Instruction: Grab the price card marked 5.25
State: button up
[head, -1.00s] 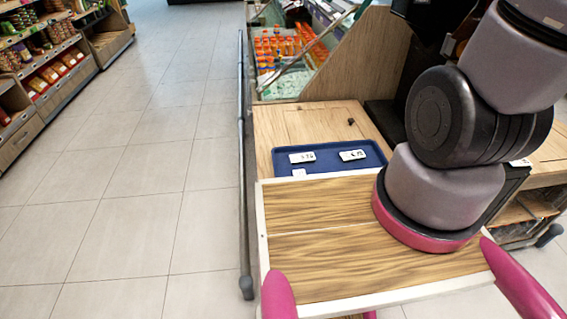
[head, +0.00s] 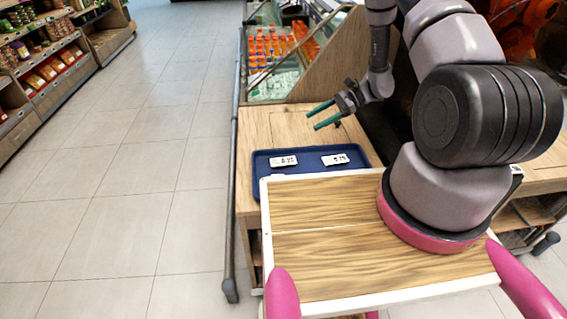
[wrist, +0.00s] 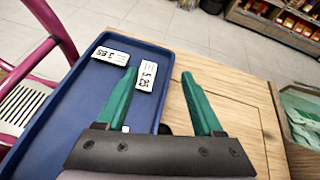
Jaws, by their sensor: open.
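My gripper (head: 312,121) is open and empty, with teal fingers above the wooden counter, behind the tray. In the wrist view my gripper (wrist: 159,73) has the 5.25 card showing between its fingertips, nearer the left finger. I see no contact.
The wooden counter (head: 290,125) is bare beside the tray. A small white piece (wrist: 126,129) shows near the left finger, mostly hidden. A slanted wooden panel and a case of orange bottles (head: 268,45) stand behind. Open floor lies to the left.

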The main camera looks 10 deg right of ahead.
jog(key=f, duration=0.3)
jog(key=s+f+m, duration=0.1)
jog(key=f, duration=0.3)
jog(key=s+f+m, duration=0.1)
jog(key=f, duration=0.2)
jog(key=shift+s+d+f+t+y, duration=0.15)
jog(key=shift+s+d+t+y, duration=0.1)
jog(key=shift+d+t+y, duration=0.15)
send_near(286, 161)
jog(key=shift+a+f, duration=0.75)
jog(key=shift+a, duration=0.15)
jog(key=shift+r+x, duration=0.15)
jog(key=shift+x, duration=1.4)
jog(key=shift+r+x, duration=0.15)
jog(key=shift+x, duration=1.35)
jog(key=shift+a, duration=0.15)
jog(key=shift+c, duration=0.3)
grip_shut()
